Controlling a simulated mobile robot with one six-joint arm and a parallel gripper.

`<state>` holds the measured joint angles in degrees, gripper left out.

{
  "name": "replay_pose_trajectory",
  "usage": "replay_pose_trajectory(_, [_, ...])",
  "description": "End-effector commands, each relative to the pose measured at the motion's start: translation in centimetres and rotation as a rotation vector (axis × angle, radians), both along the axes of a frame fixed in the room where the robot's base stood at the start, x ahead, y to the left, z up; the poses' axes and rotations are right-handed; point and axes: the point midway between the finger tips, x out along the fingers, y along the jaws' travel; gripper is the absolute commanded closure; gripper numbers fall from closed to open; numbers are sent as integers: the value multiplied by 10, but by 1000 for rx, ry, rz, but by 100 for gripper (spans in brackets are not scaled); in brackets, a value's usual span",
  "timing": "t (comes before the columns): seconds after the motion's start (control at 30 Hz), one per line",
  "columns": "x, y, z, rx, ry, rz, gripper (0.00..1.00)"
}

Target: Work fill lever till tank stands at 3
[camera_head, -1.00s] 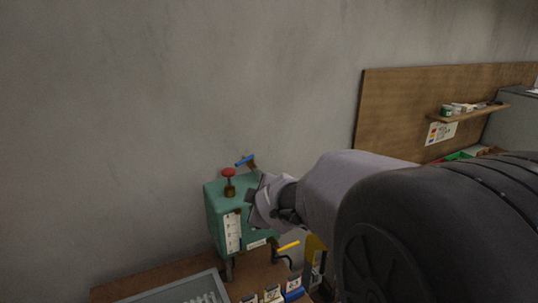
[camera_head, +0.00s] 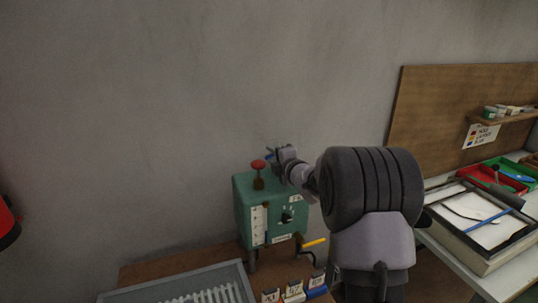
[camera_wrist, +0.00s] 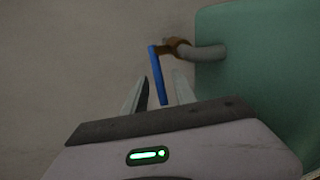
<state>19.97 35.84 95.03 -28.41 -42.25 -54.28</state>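The green tank (camera_head: 244,190) stands on a brown bench against the wall. A white gauge strip (camera_head: 259,226) runs down its front; its level is too small to read. A blue-handled lever sits at the tank's top, mostly hidden by my gripper (camera_head: 280,154) in the head view. In the wrist view the blue handle (camera_wrist: 157,75) hangs from a brown joint on a grey pipe beside the green tank. My gripper (camera_wrist: 159,92) is open there, one finger on each side of the handle's lower end, with gaps showing.
A red knob (camera_head: 258,164) stands on the tank top, close to my gripper. A yellow-handled lever (camera_head: 314,243) is low on the right. A grey tray (camera_head: 178,294) and labelled blocks (camera_head: 293,291) lie in front. A table with a framed box (camera_head: 480,250) is at right.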

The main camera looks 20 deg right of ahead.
Motion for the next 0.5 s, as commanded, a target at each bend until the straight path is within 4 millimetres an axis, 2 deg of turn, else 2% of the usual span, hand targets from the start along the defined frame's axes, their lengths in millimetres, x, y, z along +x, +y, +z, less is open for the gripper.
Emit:
replay_pose_trajectory(0.1, [20,2,-4,1,0,2,67])
replay_pose_trajectory(0.2, [30,2,-6,0,0,1,67])
replay_pose_trajectory(0.5, [36,2,-7,0,0,1,67])
